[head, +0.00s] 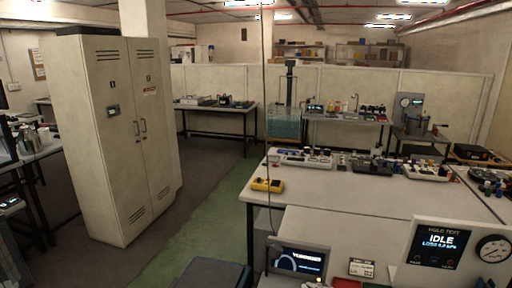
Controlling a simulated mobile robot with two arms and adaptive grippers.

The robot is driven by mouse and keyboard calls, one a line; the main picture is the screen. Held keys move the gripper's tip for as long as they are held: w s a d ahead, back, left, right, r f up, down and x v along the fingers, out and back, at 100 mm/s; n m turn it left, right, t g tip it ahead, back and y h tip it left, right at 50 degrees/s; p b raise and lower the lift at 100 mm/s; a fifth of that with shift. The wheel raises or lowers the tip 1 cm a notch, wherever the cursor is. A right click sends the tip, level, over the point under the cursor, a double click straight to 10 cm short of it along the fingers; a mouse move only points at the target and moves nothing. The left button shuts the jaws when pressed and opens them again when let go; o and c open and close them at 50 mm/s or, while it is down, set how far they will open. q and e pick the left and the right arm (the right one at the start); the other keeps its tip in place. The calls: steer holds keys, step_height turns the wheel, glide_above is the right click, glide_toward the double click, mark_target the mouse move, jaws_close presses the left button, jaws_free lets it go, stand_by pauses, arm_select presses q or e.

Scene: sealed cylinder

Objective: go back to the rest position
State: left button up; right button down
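Neither of my grippers shows in the head view, and no arm of mine comes in from the left or the right. A white test panel (455,259) stands at the lower right, with a screen (438,244) reading IDLE and a round dial gauge (493,249). A smaller dark display (298,260) stands at the bottom middle. No sealed cylinder can be made out with certainty.
A long white bench (345,194) fills the right side, with several bottles and trays along its back. A yellow device (267,185) sits on its left end. A tall cabinet (125,130) stands left. The green floor strip (205,232) between is mostly clear.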

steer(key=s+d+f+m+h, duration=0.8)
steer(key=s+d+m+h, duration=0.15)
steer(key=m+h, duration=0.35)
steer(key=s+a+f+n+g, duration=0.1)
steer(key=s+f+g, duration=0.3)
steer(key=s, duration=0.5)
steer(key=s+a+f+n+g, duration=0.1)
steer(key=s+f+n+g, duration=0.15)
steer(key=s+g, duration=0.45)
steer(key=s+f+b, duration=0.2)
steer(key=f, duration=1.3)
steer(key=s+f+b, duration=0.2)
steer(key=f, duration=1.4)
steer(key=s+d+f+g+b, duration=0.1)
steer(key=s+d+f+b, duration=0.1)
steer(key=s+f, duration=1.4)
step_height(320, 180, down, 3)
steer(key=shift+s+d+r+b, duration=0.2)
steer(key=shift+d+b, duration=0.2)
steer(key=shift+b, duration=0.05)
